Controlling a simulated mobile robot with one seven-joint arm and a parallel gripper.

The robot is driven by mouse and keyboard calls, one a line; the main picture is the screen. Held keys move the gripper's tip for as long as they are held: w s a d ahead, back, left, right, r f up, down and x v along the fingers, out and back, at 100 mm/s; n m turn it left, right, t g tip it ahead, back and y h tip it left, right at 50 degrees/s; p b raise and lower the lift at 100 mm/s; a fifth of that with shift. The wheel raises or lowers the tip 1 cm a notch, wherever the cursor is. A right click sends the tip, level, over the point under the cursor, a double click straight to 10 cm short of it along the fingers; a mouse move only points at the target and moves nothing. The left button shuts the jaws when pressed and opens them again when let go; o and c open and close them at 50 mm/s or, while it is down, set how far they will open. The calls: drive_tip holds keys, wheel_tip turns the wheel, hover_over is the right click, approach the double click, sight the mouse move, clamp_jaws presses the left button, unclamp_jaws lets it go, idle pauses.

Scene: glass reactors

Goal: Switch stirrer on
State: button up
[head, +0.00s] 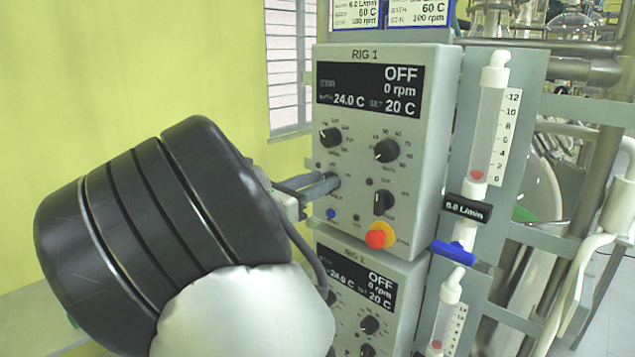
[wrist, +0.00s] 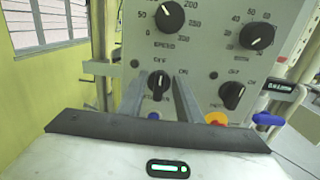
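The RIG 1 control box (head: 341,217) has a display (head: 368,91) reading OFF, 0 rpm, 24.0 C and SET 20 C. In the wrist view, a black switch knob (wrist: 158,86) sits below the speed knob (wrist: 170,16). Its pointer is roughly upward, towards the OFF label. My gripper (wrist: 161,78) has one finger on each side of this knob, with gaps visible between the fingers and the knob. In the head view, my gripper (head: 322,184) is at the panel's lower left and its fingers hide the knob. Contact with the panel is hard to tell.
A second switch knob (head: 383,203) and a red-and-yellow button (head: 380,236) are right of my fingers. The RIG 2 box (head: 372,262) is just below. A flowmeter (head: 487,130) with a blue valve handle (head: 454,252) stands at the right. The yellow wall side is open.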

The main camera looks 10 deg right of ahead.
drive_tip(key=shift+c, duration=0.4)
clamp_jaws()
drive_tip(key=shift+m+b, duration=0.3)
drive_tip(key=m+b, duration=0.3)
drive_tip(key=b, duration=0.1)
drive_tip(key=m+b, duration=0.4)
drive_tip(key=s+f+m+b, duration=0.1)
drive_tip(key=m+b, duration=0.3)
drive_tip(key=shift+d, duration=0.35)
drive_tip(key=shift+r+m, duration=0.15)
drive_tip(key=shift+m, duration=0.15)
